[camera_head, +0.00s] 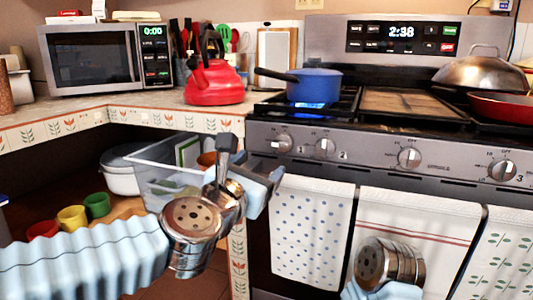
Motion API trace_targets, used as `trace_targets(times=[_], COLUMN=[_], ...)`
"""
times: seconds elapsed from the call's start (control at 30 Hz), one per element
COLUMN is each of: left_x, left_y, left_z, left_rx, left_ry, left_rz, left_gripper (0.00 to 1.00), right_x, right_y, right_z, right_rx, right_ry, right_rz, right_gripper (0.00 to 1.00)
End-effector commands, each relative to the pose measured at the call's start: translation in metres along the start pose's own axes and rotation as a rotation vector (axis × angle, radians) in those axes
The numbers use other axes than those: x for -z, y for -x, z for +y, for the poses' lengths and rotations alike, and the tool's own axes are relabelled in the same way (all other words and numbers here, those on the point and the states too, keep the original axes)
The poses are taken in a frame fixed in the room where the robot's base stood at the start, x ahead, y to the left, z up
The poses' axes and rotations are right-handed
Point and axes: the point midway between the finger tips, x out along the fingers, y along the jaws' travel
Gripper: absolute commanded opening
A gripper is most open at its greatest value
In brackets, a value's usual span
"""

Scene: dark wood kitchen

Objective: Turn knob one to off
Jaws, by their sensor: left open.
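The stove front (365,157) carries a row of silver knobs. The leftmost knob (281,142) is likely knob one; its pointer angle is too small to read. A second knob (324,148) is close to its right. A blue glow (311,105) shows at the burner below a blue pot (314,84). My left gripper (250,168) is open and empty, a little below and left of the leftmost knob and apart from it. My right arm's metal wrist (388,265) shows low in front of the oven; its gripper is not visible.
Other knobs (409,157) (502,170) are farther right. Towels (311,232) hang below the panel. A red kettle (214,82) stands on the counter (120,107) beside the stove. A clear bin (160,175) is behind my left arm. A domed pan (484,72) and red pan (503,106) are at right.

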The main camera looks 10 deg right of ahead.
Motion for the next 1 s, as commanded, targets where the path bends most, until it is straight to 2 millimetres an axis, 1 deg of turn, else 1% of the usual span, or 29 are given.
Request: trace_targets(times=[0.07, 0.17, 0.4, 0.5, 0.6, 0.7, 0.8, 1.0], left_x=[-0.003, -0.002, -0.002, -0.003, -0.002, -0.001, 0.0, 0.001], left_y=[-0.008, -0.025, -0.082, -0.102, -0.118, -0.129, -0.134, -0.136], left_z=[0.0, -0.001, -0.001, 0.0, 0.0, 0.0, 0.0, 0.0], left_rx=[0.002, 0.004, 0.003, 0.003, 0.001, 0.002, 0.001, 0.001], left_ry=[0.009, 0.009, 0.007, 0.005, 0.004, 0.003, 0.002, 0.0], left_rz=[-0.001, 0.002, 0.003, 0.001, 0.002, 0.001, 0.001, 0.001], left_gripper=[0.74, 0.74, 0.74, 0.74, 0.74, 0.74, 0.74, 0.74], right_x=[0.0, 0.0, 0.001, 0.002, 0.002, 0.002, 0.002, 0.002], right_y=[0.003, 0.008, 0.021, 0.025, 0.029, 0.03, 0.031, 0.031], right_z=[-0.001, -0.002, -0.006, -0.007, -0.008, -0.008, -0.008, -0.008], right_rx=[0.0, -0.001, -0.004, -0.005, -0.006, -0.007, -0.007, -0.007], right_ry=[0.0, -0.001, -0.001, -0.002, -0.002, -0.002, -0.003, -0.003], right_rz=[0.0, 0.001, 0.005, 0.007, 0.008, 0.009, 0.009, 0.009], right_gripper=[0.43, 0.43, 0.43, 0.43, 0.43, 0.43, 0.43, 0.43])
